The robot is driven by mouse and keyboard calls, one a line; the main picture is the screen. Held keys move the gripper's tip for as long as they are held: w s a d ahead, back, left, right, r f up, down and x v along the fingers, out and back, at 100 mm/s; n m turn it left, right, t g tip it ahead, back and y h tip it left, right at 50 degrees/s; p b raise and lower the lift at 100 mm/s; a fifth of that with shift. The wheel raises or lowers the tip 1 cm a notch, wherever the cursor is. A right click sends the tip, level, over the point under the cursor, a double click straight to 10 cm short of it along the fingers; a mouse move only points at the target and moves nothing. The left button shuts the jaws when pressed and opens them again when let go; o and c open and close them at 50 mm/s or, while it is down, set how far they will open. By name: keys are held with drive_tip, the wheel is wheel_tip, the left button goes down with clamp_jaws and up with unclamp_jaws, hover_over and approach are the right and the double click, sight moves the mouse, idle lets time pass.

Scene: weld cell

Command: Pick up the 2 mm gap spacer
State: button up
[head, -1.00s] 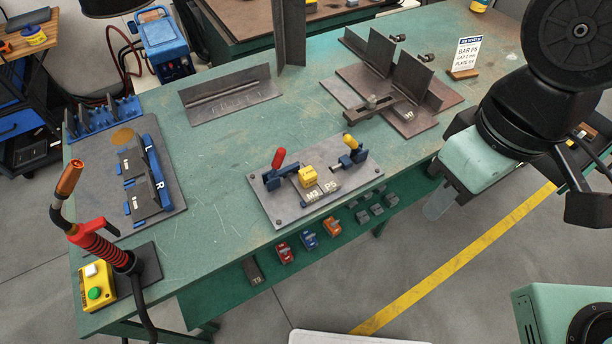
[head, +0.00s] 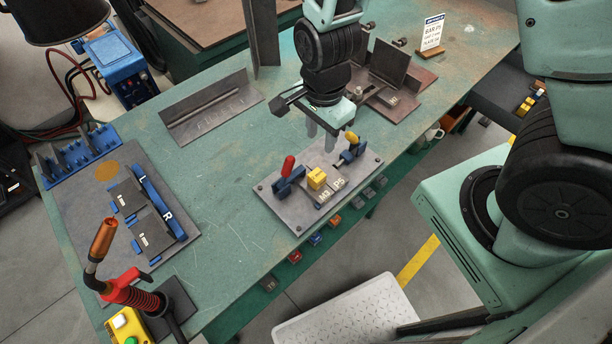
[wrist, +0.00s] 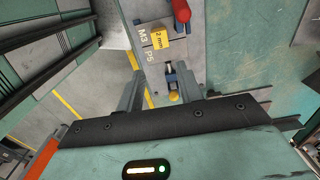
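The 2 mm gap spacer (head: 317,178) is a small yellow block sitting on the grey fixture plate (head: 266,190), between a red-handled clamp (head: 288,165) and a yellow-handled clamp (head: 352,138). In the wrist view the yellow spacer (wrist: 158,37), marked "2 mm", lies beyond the fingertips, near the top. My gripper (head: 321,135) is open and empty, pointing down above the back of the plate, apart from the spacer. In the wrist view the fingers of my gripper (wrist: 158,90) stand apart, with the yellow-handled clamp showing between them.
Plates marked M3 and P5 (head: 331,190) lie beside the spacer. Angle-iron parts (head: 390,68) and a sign (head: 432,35) stand at the back right. A blue fixture marked L and R (head: 155,200) and a red torch (head: 130,290) are at left. The bench between is clear.

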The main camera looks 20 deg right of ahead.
drive_tip(key=p, duration=0.1)
approach(317, 175)
drive_tip(key=f, duration=0.5)
drive_tip(key=shift+d+f, duration=0.15)
drive_tip(key=shift+d, duration=0.05)
drive_tip(key=shift+a+f+p, duration=0.15)
drive_tip(key=shift+f+p, duration=1.05)
drive_tip(key=shift+f, duration=1.5)
drive_tip(key=c, duration=0.7)
drive_tip(key=shift+r, duration=0.15)
